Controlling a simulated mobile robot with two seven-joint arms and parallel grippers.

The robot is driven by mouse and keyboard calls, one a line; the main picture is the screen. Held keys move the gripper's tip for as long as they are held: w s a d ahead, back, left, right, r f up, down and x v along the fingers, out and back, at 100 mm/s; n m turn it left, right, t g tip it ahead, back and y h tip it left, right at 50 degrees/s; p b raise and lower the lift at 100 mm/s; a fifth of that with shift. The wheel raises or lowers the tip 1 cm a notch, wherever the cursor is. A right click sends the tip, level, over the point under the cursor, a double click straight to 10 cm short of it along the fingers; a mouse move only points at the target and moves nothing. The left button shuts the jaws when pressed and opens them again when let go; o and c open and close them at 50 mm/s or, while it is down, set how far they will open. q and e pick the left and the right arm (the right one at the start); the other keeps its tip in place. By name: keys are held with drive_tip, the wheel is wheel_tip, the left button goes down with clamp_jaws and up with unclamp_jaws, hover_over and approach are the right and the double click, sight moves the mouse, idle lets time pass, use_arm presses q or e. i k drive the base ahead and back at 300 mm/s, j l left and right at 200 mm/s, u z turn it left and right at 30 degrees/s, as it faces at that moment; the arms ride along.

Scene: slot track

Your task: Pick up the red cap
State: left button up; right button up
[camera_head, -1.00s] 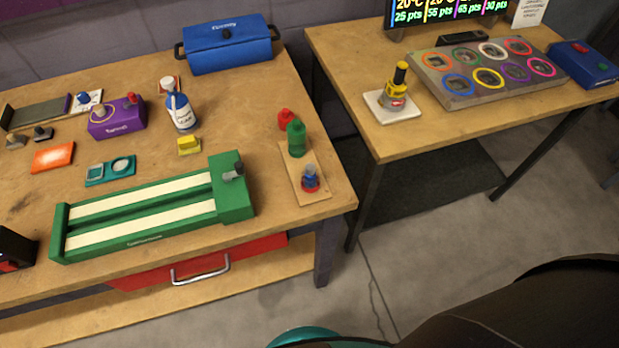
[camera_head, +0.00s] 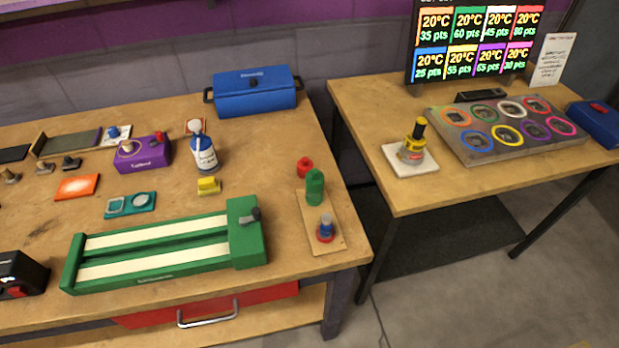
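A small red cap (camera_head: 305,167) sits on the wooden table near its right side, just behind a green cylinder (camera_head: 315,187). The green cylinder stands upright on a light wooden board (camera_head: 322,214). A red and blue piece (camera_head: 325,229) stands at the front of the same board. Neither of my grippers shows in the head view.
A green two-lane track (camera_head: 165,248) lies at the front of the table (camera_head: 280,140). A white and blue bottle (camera_head: 203,152), a yellow block (camera_head: 208,186) and a blue case (camera_head: 255,91) stand left of or behind the cap. A second table (camera_head: 390,100) is across a gap at right.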

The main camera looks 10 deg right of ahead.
sight(304, 164)
drive_tip(key=l+u, duration=0.35)
drive_tip(key=k+l+u, duration=0.1)
drive_tip(key=l+u, duration=0.3)
drive_tip(key=k+l+u, duration=0.1)
drive_tip(key=u, duration=0.25)
drive_tip(key=l, duration=0.1)
